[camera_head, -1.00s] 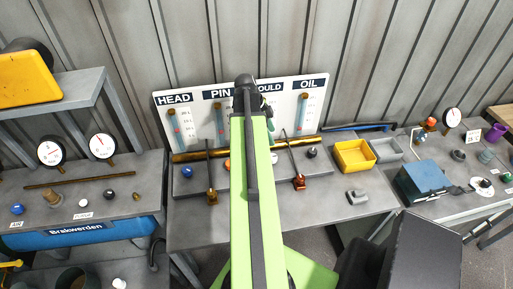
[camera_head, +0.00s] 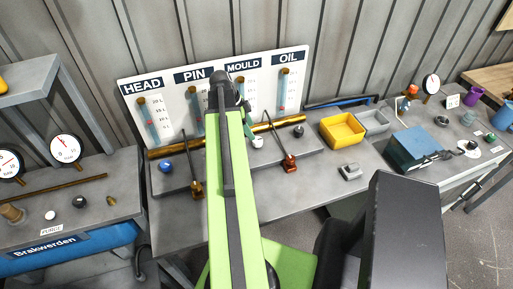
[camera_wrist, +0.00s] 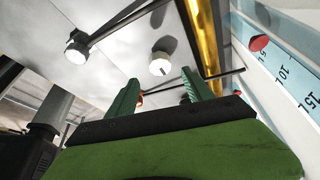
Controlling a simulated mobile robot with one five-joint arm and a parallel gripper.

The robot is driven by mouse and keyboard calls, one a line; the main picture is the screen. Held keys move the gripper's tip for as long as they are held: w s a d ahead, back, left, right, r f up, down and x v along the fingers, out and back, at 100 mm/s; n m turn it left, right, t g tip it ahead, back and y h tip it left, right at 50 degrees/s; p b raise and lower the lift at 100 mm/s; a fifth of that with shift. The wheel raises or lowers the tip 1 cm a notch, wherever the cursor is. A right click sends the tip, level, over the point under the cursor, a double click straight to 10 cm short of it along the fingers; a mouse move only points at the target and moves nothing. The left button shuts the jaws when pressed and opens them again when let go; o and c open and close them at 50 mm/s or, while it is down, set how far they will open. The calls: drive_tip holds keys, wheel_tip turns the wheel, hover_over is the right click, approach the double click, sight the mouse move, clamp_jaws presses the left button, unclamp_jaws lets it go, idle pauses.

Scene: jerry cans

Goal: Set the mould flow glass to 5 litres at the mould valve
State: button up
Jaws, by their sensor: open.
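The MOULD flow glass (camera_head: 240,88) is on the white panel at the back, partly hidden behind my arm in the head view. A white knob (camera_head: 257,142) stands below it on the grey bench block, just right of my arm; I take it as the mould valve. In the wrist view, a white knob (camera_wrist: 160,64) lies beyond my green fingers, above the gap between them. My gripper (camera_wrist: 162,92) is open, with nothing held between its fingers. A glass with a red float (camera_wrist: 259,43) and a litre scale shows at the right; its label is out of view.
A blue knob (camera_head: 165,167) and black knob (camera_head: 299,131) stand on the same block. Two rods with brass (camera_head: 197,190) and copper (camera_head: 289,164) ends lie across it. A brass pipe (camera_head: 270,125) runs behind. A yellow bin (camera_head: 342,130) stands right.

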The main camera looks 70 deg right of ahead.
sight(257, 140)
drive_tip(key=b+x, duration=0.5)
drive_tip(key=x, duration=0.2)
drive_tip(key=shift+c, duration=0.2)
clamp_jaws()
drive_tip(key=n, duration=0.1)
drive_tip(key=n+h, duration=0.1)
drive_tip(key=shift+s+a+n+t, duration=0.2)
drive_tip(key=shift+n+t, duration=0.1)
drive_tip(key=shift+n, duration=0.1)
drive_tip(key=shift+d+n, duration=0.15)
drive_tip(key=shift+n, duration=0.75)
drive_tip(key=shift+o, duration=0.2)
unclamp_jaws()
